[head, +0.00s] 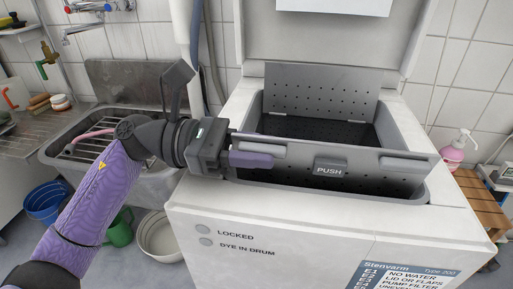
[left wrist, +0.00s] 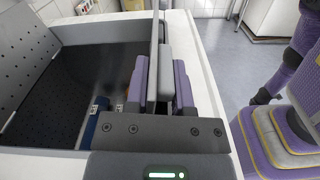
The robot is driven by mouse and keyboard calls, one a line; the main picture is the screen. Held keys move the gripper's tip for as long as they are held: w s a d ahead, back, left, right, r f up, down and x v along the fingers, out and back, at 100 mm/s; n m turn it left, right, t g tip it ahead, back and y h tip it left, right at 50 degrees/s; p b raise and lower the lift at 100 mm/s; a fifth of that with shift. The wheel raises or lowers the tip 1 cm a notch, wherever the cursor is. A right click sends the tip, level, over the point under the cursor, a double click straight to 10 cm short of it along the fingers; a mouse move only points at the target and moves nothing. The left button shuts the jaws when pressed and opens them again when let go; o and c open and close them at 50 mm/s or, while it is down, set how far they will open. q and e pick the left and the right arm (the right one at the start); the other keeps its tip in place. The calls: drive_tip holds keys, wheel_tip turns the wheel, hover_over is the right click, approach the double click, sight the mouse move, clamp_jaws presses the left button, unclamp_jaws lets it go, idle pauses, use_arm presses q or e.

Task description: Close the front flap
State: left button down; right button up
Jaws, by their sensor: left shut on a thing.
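The front flap (head: 395,166) is a long grey panel along the near side of the washer's drum opening. It stands raised and tilted, with a PUSH latch (head: 330,168) at its middle. My left gripper (head: 262,150) is shut on the flap near its left end. In the left wrist view the gripper's purple fingers (left wrist: 162,72) sit on either side of the flap's edge. The perforated back flap (head: 318,90) stands up at the far side of the opening. The dark drum interior shows between the two flaps. My right gripper is not in view.
The white washer (head: 300,232) has its lid (head: 330,40) raised behind. A steel sink (head: 95,145) is at left, with a blue bucket (head: 43,202) and a white basin (head: 158,238) on the floor. A pink soap bottle (head: 455,150) stands at right.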

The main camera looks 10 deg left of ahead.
use_arm(q)
drive_tip(key=shift+s+f, duration=0.15)
drive_tip(key=shift+f, duration=0.1)
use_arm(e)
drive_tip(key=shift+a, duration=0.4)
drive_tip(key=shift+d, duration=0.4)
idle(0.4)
use_arm(q)
drive_tip(key=shift+w+r+n, duration=0.15)
drive_tip(key=shift+w+n, duration=0.1)
drive_tip(key=shift+n, duration=0.15)
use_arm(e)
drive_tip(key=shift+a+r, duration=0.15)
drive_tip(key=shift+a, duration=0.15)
use_arm(q)
drive_tip(key=shift+w, duration=0.15)
drive_tip(key=shift+w+r+n+p, duration=0.25)
drive_tip(key=shift+w+n+p, duration=0.4)
drive_tip(key=shift+n, duration=0.25)
drive_tip(key=shift+w+f+n, duration=0.15)
drive_tip(key=shift+w+n, duration=0.85)
drive_tip(key=shift+n, duration=0.1)
drive_tip(key=shift+w+f+n, duration=0.15)
drive_tip(key=shift+w+n, duration=0.85)
drive_tip(key=shift+n, duration=0.1)
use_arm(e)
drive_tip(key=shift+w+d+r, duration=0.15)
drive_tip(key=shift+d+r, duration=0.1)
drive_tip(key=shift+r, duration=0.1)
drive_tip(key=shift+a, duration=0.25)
